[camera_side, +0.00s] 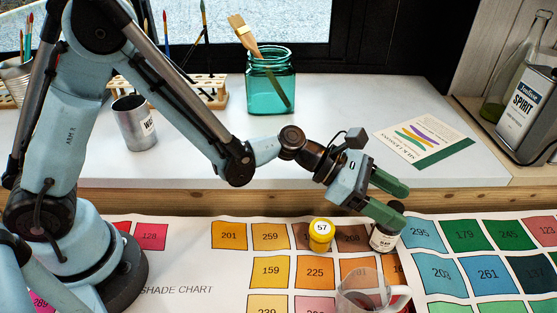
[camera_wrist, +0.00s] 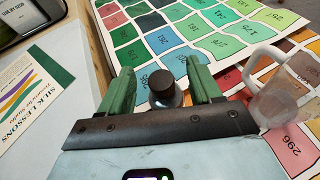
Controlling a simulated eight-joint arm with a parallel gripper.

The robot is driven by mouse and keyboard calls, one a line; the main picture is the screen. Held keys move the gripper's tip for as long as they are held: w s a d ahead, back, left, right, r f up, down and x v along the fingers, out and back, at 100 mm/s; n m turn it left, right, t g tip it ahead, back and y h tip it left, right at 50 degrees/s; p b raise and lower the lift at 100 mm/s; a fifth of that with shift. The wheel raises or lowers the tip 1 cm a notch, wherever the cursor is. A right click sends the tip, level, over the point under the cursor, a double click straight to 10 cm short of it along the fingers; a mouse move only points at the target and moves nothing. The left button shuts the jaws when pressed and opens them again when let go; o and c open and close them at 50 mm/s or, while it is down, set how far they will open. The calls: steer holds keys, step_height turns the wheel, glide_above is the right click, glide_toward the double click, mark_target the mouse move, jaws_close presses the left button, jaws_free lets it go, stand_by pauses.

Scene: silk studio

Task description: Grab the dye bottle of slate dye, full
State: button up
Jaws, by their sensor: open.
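A small dye bottle (camera_side: 382,242) with a dark cap and a pale label stands on the shade chart in the side view. The label is too small to read, and the glass looks dark. In the wrist view its cap (camera_wrist: 162,86) shows from above between my two green fingers. My gripper (camera_side: 398,203) is open, with one finger on each side of the bottle's top in the wrist view (camera_wrist: 162,92). I cannot tell whether either finger touches it. A yellow jar (camera_side: 321,240) with a lid marked 57 stands to the left of the bottle.
A clear handled jug (camera_side: 365,295) stands close in front of the bottle; it also shows at the right in the wrist view (camera_wrist: 280,88). The shade chart (camera_side: 190,290) lies flat.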

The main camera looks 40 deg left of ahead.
mark_target(382, 239)
steer(key=shift+w+d+f, duration=0.15)
steer(key=shift+d+f, duration=0.3)
steer(key=shift+f, duration=0.2)
steer(key=shift+w+d+f, duration=0.15)
steer(key=shift+d+f, duration=0.25)
steer(key=shift+f, duration=0.2)
steer(key=shift+w+d+f, duration=0.2)
steer(key=shift+w+d, duration=0.05)
steer(key=shift+d, duration=0.2)
steer(key=shift+c, duration=0.3)
jaws_close()
